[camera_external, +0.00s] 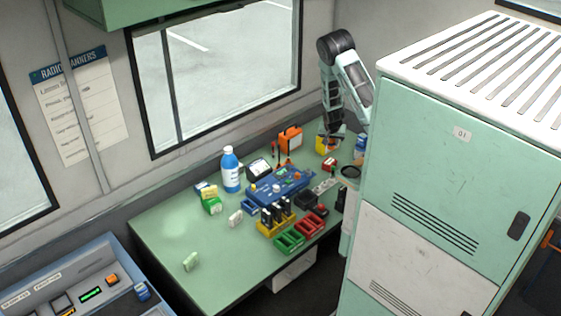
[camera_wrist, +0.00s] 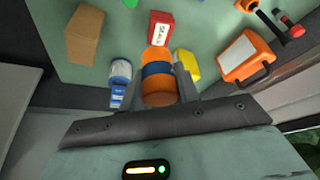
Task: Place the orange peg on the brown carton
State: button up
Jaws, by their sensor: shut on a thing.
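My gripper (camera_wrist: 160,90) is shut on the orange peg (camera_wrist: 158,58), which has a dark blue band around its middle. The peg sits between the two fingers in the wrist view. The brown carton (camera_wrist: 84,35) stands on the green table at the upper left of the wrist view, apart from the peg. In the external view my gripper (camera_external: 331,137) is over the back right part of the table, beside the white-green cabinet. I cannot make out the peg or the carton there; the cabinet and arm cover part of that area.
Near the peg in the wrist view are a red box (camera_wrist: 160,25), a blue can (camera_wrist: 120,72), a yellow box (camera_wrist: 186,65) and an orange case (camera_wrist: 246,56). The tall cabinet (camera_external: 460,170) blocks the right side. The table's left part (camera_external: 165,225) is mostly clear.

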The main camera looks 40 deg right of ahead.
jog(key=s+d+r+m+g+p, duration=0.2)
jog(key=s+d+r+m, duration=0.25)
jog(key=s+d, duration=0.45)
jog(key=shift+m+h, duration=0.35)
jog(key=shift+h, duration=0.05)
jog(key=shift+s+a+f+p, duration=0.1)
jog(key=shift+s+f+p, duration=0.2)
jog(key=shift+f, duration=1.5)
jog(key=shift+s+f+p, duration=0.25)
jog(key=shift+f+p, duration=0.2)
jog(key=shift+f, duration=1.3)
jog(key=shift+s+a+f+p, duration=0.1)
jog(key=shift+s+f+p, duration=0.2)
jog(key=shift+f, duration=1.5)
jog(key=shift+f, duration=0.2)
jog(key=o, duration=1)
jog(key=shift+r, duration=0.15)
